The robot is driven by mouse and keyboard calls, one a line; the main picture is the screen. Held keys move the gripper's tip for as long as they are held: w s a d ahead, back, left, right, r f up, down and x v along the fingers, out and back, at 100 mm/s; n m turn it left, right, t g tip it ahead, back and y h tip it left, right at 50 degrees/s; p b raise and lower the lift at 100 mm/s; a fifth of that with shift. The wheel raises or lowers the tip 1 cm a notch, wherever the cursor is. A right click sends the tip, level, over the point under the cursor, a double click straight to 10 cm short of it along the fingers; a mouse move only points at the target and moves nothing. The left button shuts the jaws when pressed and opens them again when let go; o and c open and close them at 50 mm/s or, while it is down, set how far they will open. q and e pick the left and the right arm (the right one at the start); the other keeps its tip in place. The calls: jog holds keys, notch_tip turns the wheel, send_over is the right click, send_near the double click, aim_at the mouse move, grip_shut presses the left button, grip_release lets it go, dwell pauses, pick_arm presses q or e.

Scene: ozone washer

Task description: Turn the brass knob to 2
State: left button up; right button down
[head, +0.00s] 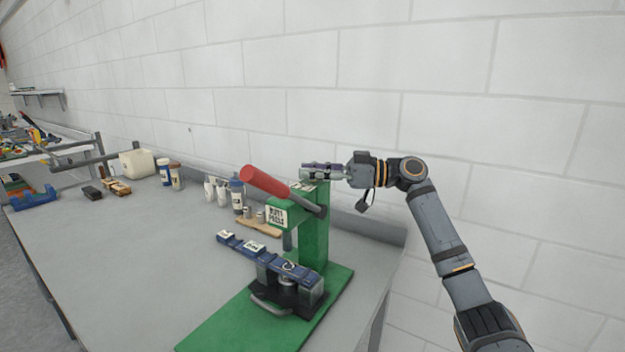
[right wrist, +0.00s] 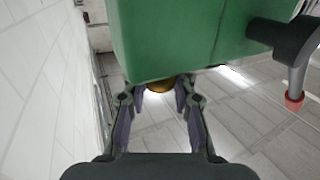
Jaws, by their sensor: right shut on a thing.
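The brass knob (right wrist: 159,85) shows in the right wrist view as a small rounded brass piece just under the edge of the green press body (right wrist: 180,40). My right gripper (right wrist: 160,98) has its two fingers on either side of it and is shut on it. In the head view the right gripper (head: 306,171) lies level at the top of the green press (head: 313,235), reaching in from the right. The knob is hidden there by the fingers. I cannot read a scale or number at the knob. My left gripper is not in view.
The press has a red-gripped lever (head: 264,182) pointing left and a blue strip (head: 255,248) with white labels below it. Bottles (head: 237,195) and a wooden block with metal pieces (head: 258,229) stand behind. The grey bench (head: 120,260) is clear at front left.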

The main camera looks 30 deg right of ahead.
jog(key=n+g+y+p, duration=0.1)
jog(key=n+g, duration=0.1)
jog(key=g, duration=0.1)
jog(key=shift+r+y, duration=0.15)
jog(key=shift+y, duration=0.15)
jog(key=shift+n+g+y+p, duration=0.3)
jog(key=shift+n+g, duration=0.3)
jog(key=shift+g, duration=0.1)
jog(key=shift+f, duration=0.2)
dwell(0.6)
jog(key=c, duration=1.1)
grip_release()
jog(key=shift+d, duration=0.1)
jog(key=v, duration=1.2)
jog(key=shift+w, duration=0.1)
